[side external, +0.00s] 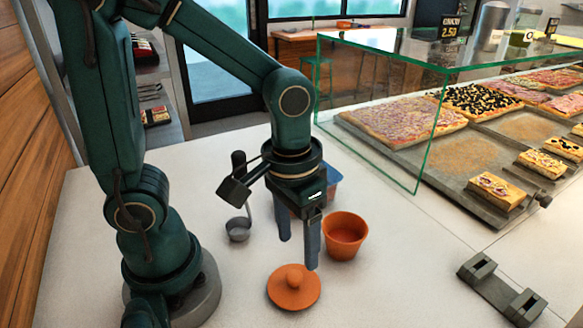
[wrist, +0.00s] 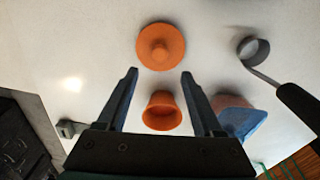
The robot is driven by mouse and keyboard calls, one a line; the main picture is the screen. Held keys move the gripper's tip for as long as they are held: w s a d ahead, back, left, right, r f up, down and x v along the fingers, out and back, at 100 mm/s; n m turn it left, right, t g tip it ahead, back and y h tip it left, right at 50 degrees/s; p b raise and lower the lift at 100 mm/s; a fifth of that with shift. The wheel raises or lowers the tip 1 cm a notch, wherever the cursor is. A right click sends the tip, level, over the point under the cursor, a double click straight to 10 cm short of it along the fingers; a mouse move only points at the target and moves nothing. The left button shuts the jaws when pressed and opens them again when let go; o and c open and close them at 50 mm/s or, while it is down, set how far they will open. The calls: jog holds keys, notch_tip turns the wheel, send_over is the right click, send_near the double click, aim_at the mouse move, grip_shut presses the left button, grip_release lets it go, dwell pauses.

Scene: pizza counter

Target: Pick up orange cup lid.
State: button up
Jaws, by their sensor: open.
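The orange cup lid (side external: 294,288) lies flat on the white counter, round with a small knob on top. It also shows in the wrist view (wrist: 160,46), beyond the fingertips near the top. The orange cup (side external: 345,236) stands upright and open just behind and right of the lid. In the wrist view the cup (wrist: 162,112) appears between my fingers, below them in depth. My gripper (side external: 299,253) points down with its fingers apart and empty. In the side view it is above and behind the lid, left of the cup.
A metal ladle (side external: 238,228) with a dark handle lies left of my gripper. A blue and orange container (wrist: 238,116) is partly hidden behind my gripper. A glass-fronted pizza display (side external: 385,120) stands at right, with a metal bracket (side external: 500,290) in front.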

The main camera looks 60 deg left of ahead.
aim_at(294, 276)
jog(key=shift+s+d+f+g, duration=0.15)
jog(key=shift+s+f+g, duration=0.15)
jog(key=shift+f, duration=2.8)
jog(key=shift+c, duration=0.3)
grip_shut()
